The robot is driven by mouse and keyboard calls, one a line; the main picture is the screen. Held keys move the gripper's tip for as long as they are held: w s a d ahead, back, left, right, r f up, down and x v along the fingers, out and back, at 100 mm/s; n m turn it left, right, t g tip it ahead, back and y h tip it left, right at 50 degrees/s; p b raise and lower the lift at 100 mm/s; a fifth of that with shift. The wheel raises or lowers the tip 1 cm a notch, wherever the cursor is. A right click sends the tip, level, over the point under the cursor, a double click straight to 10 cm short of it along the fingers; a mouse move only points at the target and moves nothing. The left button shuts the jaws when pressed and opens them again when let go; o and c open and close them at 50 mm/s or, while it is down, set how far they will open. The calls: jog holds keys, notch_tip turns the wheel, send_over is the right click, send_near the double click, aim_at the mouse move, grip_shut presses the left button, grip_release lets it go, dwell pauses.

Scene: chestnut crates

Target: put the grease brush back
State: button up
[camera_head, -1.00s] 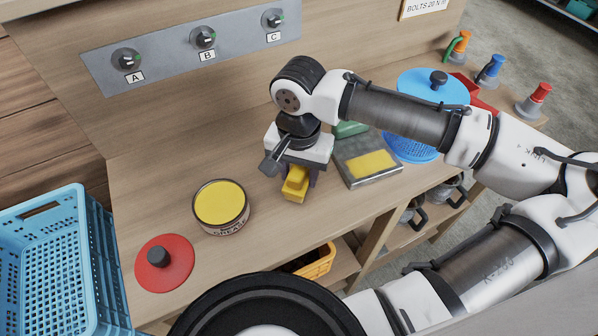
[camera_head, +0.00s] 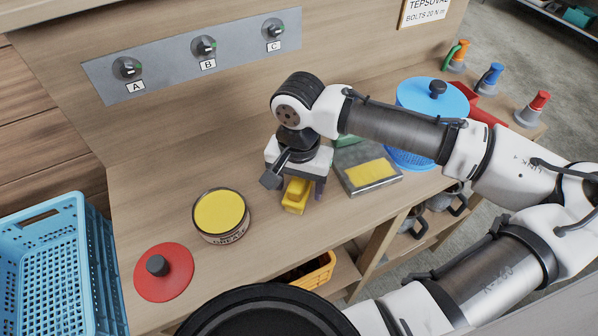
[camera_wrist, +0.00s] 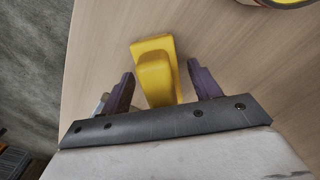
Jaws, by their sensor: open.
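A yellow object (camera_head: 295,196) with a raised block on it stands on the bench under my gripper (camera_head: 298,186); I cannot tell whether it is the grease brush or its holder. In the wrist view the yellow object (camera_wrist: 154,70) sits between the two dark fingers of my gripper (camera_wrist: 160,68), with gaps on both sides. My gripper is open and points down. The open grease tin (camera_head: 221,214), full of yellow grease, stands to the left. Its edge also shows at the top right of the wrist view (camera_wrist: 285,3). No bristles are visible.
A red lid (camera_head: 178,279) with a black knob lies at the front left. A grey tray (camera_head: 354,187) with a yellow pad is close on the right, with a blue lidded container (camera_head: 435,97) behind. A blue crate (camera_head: 35,262) stands at left. The bench behind the tin is clear.

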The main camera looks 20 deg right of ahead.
notch_tip(320, 180, up, 12)
jog(key=shift+r+b, duration=0.1)
jog(key=shift+b, duration=0.5)
